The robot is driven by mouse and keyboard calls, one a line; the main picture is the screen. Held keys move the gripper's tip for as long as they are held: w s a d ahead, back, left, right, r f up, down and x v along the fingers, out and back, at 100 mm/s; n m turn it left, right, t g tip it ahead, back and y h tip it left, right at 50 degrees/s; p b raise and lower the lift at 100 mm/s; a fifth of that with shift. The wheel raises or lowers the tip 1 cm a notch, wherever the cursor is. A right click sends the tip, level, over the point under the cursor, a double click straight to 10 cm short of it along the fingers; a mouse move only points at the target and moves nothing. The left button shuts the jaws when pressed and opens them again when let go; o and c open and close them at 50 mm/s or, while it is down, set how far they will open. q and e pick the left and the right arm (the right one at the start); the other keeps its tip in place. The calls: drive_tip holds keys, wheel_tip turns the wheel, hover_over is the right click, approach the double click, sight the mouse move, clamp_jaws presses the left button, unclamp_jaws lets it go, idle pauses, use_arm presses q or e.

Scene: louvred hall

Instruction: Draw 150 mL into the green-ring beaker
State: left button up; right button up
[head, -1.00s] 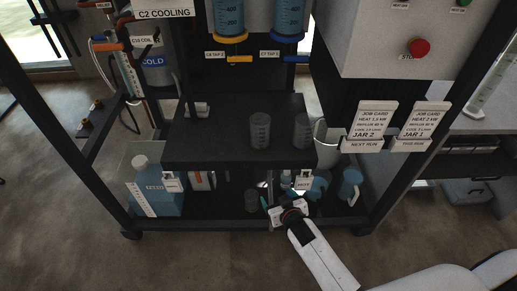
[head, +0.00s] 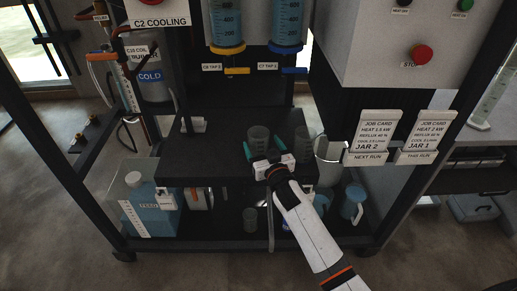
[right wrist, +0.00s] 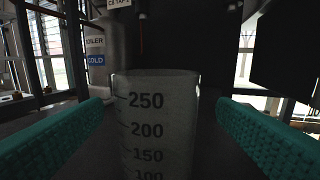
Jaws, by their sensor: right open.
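A clear grey graduated beaker (head: 258,134) stands upright on the dark upper shelf. In the right wrist view the beaker (right wrist: 158,140) is close and centred, with marks such as 250, 200 and 150. It looks empty. My right gripper (head: 268,150) is open, its teal fingers (right wrist: 160,103) to either side of the beaker with gaps. A second beaker (head: 303,143) stands to the right on the shelf. I see no green ring on either. Above hang two blue-filled columns with a yellow-handled tap (head: 237,71) and a blue-handled tap (head: 295,70). My left gripper is not seen.
The upper shelf (head: 185,165) has free room left of the beakers. Below are a blue feed container (head: 150,210), a small beaker (head: 250,220) and a blue jug (head: 352,203). A grey bucket (head: 329,165) and job cards (head: 375,135) are at right.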

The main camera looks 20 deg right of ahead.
sight(256, 134)
drive_tip(key=w, duration=0.2)
drive_tip(key=w+b, duration=0.1)
drive_tip(key=w, duration=0.1)
drive_tip(key=shift+w+a, duration=0.2)
drive_tip(key=shift+w, duration=0.4)
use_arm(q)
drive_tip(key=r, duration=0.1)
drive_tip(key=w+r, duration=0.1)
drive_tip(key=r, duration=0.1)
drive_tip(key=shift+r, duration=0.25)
use_arm(e)
drive_tip(key=shift+c, duration=0.2)
drive_tip(key=c, duration=1)
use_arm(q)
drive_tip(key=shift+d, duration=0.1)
use_arm(e)
drive_tip(key=shift+r, duration=0.15)
